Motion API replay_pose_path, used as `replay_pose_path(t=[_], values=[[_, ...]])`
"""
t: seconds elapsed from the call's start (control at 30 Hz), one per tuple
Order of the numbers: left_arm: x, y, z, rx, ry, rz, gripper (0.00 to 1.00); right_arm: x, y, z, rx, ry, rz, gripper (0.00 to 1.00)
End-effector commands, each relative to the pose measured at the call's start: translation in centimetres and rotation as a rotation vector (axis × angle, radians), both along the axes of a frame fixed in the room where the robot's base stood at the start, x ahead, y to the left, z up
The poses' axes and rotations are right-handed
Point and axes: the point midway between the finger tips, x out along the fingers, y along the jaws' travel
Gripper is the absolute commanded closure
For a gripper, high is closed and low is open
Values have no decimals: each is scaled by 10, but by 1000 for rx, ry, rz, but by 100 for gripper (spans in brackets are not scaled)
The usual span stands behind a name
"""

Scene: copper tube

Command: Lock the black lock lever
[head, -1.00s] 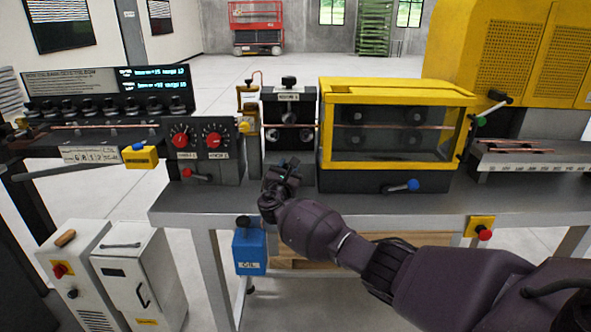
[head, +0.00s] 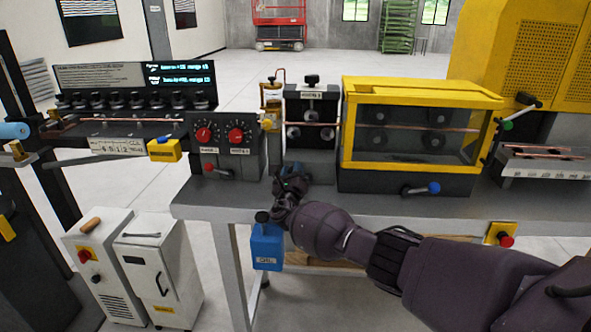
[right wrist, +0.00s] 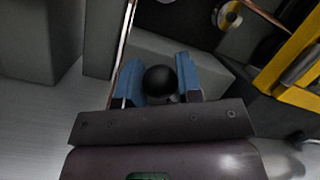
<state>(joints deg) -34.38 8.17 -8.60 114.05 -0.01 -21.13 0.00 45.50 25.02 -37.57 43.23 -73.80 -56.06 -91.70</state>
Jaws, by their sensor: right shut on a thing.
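The round black knob (right wrist: 160,82) of a lever shows in the right wrist view, between the two blue fingers of my right gripper (right wrist: 158,80). The gripper is shut on it. In the head view my right gripper (head: 291,179) is low in front of the black roller unit (head: 312,133), at the bench's near side. My gripper hides the knob in that view, and the lever's shaft and its angle cannot be made out. My left gripper is not in view.
A control box with red dials (head: 222,145) stands left of my gripper. A yellow-framed enclosure (head: 420,84) with a blue-knobbed lever (head: 422,189) is to the right. A blue oil can (head: 267,247) hangs below. The bench top (head: 380,203) is clear in front.

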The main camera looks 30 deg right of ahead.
Motion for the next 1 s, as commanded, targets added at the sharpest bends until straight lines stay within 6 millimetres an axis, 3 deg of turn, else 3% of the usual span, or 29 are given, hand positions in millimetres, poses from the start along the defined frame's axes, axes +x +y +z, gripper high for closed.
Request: replay_pose_path(t=[0.67,0.7,0.83,1.0], values=[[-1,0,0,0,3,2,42,1,3,-5,-51,35,1,100],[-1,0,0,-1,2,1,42,1,3,-5,-51,35,1,62],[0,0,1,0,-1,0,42,1,3,-5,-50,34,0,42],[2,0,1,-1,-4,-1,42,1,3,-4,-50,32,0,42]])
